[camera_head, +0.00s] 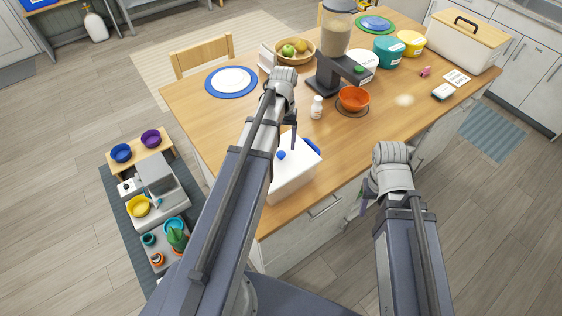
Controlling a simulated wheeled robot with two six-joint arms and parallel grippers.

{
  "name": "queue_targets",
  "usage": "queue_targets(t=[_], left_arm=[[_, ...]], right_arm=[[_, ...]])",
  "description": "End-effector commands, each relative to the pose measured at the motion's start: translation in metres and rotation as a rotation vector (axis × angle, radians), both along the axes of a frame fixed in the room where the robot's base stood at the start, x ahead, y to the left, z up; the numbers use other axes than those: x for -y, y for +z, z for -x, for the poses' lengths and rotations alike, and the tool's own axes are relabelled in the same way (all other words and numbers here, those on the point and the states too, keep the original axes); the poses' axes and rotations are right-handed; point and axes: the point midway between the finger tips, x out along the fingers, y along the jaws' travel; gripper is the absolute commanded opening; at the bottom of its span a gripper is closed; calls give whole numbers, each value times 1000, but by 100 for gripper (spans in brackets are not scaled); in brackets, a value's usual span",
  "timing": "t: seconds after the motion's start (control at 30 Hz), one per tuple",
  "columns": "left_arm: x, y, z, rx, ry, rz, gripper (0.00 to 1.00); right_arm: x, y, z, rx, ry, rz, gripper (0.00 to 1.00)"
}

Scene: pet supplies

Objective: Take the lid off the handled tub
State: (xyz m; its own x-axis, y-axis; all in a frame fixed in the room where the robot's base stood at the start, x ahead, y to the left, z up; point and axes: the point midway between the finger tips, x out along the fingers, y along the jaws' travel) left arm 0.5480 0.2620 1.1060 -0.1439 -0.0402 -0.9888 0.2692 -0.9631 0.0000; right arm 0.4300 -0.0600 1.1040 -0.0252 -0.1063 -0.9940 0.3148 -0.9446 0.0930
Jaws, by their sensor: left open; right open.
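The handled tub (455,46) is a cream-white box at the far right end of the wooden table. Its wooden lid (484,31) sits on top, with a dark bar handle (467,22) across it. My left gripper (294,138) is open above the table's left part, close to a white container with blue parts and far from the tub. I cannot tell if it touches that container. My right gripper (361,207) is open in front of the table's near edge, also far from the tub. Both grippers are partly hidden by their own arms.
On the table (200,105) stand a feeder with a clear hopper (337,33), an orange bowl (354,98), a white bottle (316,107), teal (388,52) and yellow (411,43) canisters, and a fruit bowl (295,50). Small items lie before the tub. The near right tabletop is mostly clear.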

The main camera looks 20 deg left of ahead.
Motion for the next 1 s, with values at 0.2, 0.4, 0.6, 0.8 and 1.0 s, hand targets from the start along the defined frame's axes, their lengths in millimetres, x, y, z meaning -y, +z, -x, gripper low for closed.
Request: queue_targets(t=[0.2,0.4,0.6,0.8,1.0], left_arm=[[0,-34,5,0,0,0,74],[1,-40,6,0,0,0,74],[0,-38,6,0,0,0,70],[0,-38,6,0,0,0,48],[0,-38,6,0,0,0,25]], right_arm=[[0,-34,0,0,6,1,50],[0,-40,0,0,9,2,50],[0,-38,0,0,9,2,50],[0,-38,0,0,9,2,50],[0,-39,0,0,9,2,50]])
